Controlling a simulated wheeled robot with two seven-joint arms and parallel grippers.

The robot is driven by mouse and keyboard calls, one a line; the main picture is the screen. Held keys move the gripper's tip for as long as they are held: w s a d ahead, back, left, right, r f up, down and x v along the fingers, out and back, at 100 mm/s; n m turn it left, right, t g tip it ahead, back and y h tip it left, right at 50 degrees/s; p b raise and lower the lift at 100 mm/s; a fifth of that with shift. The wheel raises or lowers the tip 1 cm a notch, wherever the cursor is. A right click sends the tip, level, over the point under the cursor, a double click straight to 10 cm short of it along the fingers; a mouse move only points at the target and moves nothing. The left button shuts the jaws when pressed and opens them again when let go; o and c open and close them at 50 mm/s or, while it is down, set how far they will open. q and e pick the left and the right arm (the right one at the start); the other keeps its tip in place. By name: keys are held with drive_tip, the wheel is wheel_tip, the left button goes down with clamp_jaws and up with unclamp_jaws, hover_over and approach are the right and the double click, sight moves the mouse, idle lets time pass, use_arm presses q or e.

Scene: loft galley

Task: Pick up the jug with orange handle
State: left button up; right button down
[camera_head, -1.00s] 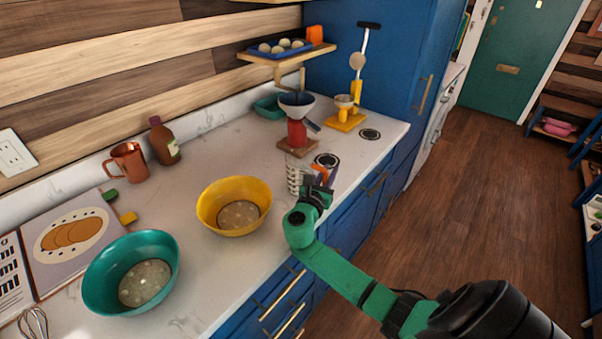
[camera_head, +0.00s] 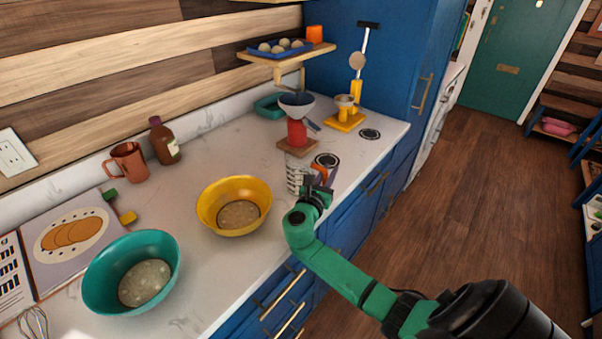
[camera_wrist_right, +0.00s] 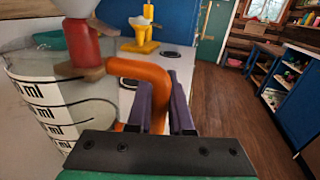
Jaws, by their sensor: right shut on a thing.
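The right gripper is shut on the handle. The jug looks upright; whether its base touches the counter is hard to tell. My left gripper is not in view.
A red-and-white dispenser (camera_head: 297,128) on a wooden base stands close behind the jug. A yellow bowl (camera_head: 208,211) and a teal bowl (camera_head: 98,290) stand to the left. A wooden shelf (camera_head: 270,58) hangs above the back. The counter's front edge lies below the right arm.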

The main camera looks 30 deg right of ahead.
drive_tip(key=shift+r, duration=0.15)
idle(0.4)
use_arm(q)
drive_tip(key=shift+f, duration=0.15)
use_arm(e)
wheel_tip(320, 180, up, 20)
drive_tip(key=shift+w, duration=0.1)
idle(0.6)
